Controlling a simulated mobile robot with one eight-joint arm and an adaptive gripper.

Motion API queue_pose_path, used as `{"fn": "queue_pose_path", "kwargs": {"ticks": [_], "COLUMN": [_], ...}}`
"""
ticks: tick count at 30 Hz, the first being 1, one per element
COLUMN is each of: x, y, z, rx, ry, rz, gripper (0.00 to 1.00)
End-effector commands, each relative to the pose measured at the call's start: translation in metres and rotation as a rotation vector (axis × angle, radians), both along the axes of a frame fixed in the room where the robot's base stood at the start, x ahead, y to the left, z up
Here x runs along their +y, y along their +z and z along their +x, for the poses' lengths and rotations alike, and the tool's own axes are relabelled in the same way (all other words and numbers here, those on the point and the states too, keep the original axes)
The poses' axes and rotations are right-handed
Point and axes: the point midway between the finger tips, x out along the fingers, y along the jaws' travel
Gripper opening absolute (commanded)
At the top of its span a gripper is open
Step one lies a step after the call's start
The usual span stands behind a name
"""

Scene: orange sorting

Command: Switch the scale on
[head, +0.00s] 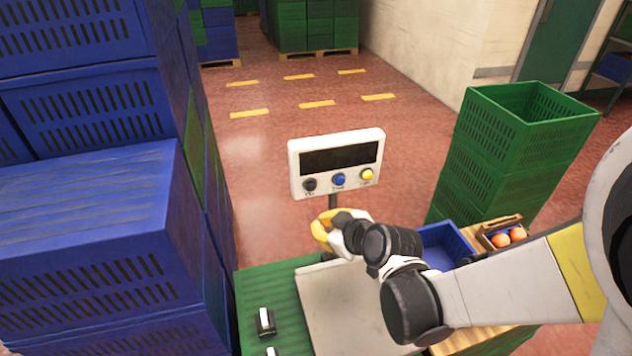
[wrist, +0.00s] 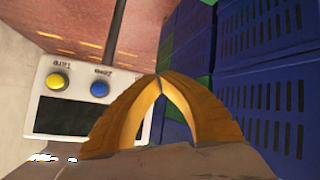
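The scale's white head (head: 293,165) stands on a thin post, its display (head: 338,160) dark. Below the display are a dark button (head: 309,184), a blue button (head: 339,180) and a yellow button (head: 367,174). My gripper (head: 322,226), with yellow fingers, is in front of and just below the head, apparently empty. In the wrist view the head is upside down, with the yellow button (wrist: 58,81) and blue button (wrist: 100,88) in sight. The fingertips (wrist: 160,76) meet there and hide the dark button. The scale's platform (head: 340,305) is bare.
Stacked blue crates (head: 100,230) stand close on the left. A blue crate (head: 440,243) and a small box (head: 488,230) with oranges (head: 508,236) are right of the platform. Green crates (head: 515,150) rise behind them. Small dark-and-white items (head: 265,321) lie on the green surface (head: 265,285).

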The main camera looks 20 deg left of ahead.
Motion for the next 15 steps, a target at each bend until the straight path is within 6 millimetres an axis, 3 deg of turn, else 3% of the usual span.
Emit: {"fn": "queue_pose_path", "kwargs": {"ticks": [15], "x": [0.035], "y": [0.0], "z": [0.057], "rx": [0.0], "ry": [0.0], "rz": [0.0], "gripper": [0.0]}}
